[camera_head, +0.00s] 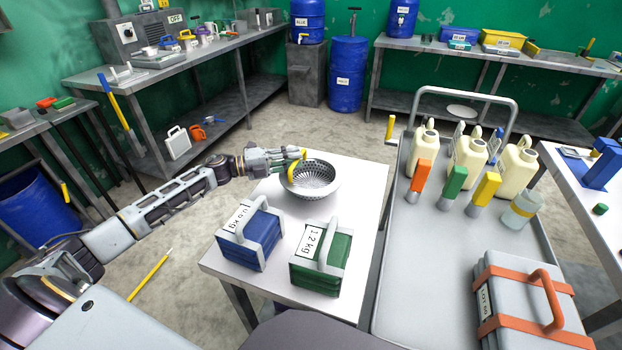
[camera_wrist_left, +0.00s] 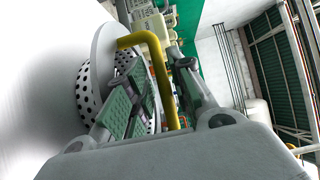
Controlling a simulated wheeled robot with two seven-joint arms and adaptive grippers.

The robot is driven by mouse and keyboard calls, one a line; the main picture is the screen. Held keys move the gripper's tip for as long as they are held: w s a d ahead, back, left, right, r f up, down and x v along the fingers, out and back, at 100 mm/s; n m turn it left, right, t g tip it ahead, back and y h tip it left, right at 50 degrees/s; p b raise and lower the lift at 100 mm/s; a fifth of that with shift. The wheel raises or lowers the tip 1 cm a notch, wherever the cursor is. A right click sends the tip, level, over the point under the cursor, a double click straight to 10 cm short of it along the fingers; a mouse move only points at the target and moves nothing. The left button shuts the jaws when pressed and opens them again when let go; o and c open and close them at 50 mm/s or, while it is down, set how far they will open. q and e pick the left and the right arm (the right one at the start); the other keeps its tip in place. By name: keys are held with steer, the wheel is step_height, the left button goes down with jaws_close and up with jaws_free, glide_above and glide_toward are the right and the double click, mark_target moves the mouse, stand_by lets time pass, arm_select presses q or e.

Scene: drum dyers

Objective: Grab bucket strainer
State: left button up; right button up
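The bucket strainer (camera_head: 314,181) is a grey metal bowl with many holes and a yellow handle at its left rim. It stands upright at the back of a small white table (camera_head: 361,190). My left gripper (camera_head: 299,156) is at that handle, just above the strainer's left rim. In the left wrist view the yellow handle (camera_wrist_left: 146,38) rises over the rim and runs down between the two fingers (camera_wrist_left: 163,85). The perforated wall (camera_wrist_left: 87,90) shows behind the left finger. I cannot tell whether the pads press on the handle. My right gripper is not in view.
A blue weight block (camera_head: 262,240) and a green weight block (camera_head: 322,272) stand at the table's front.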

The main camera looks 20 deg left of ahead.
arm_select(q)
steer(key=shift+w+d, duration=0.4)
steer(key=shift+d, duration=0.15)
steer(key=shift+w+d, duration=0.25)
steer(key=shift+d, duration=0.1)
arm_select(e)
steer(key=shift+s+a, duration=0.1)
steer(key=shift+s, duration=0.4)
arm_select(q)
steer(key=shift+c, duration=0.5)
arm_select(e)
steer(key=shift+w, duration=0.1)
arm_select(q)
jaws_close()
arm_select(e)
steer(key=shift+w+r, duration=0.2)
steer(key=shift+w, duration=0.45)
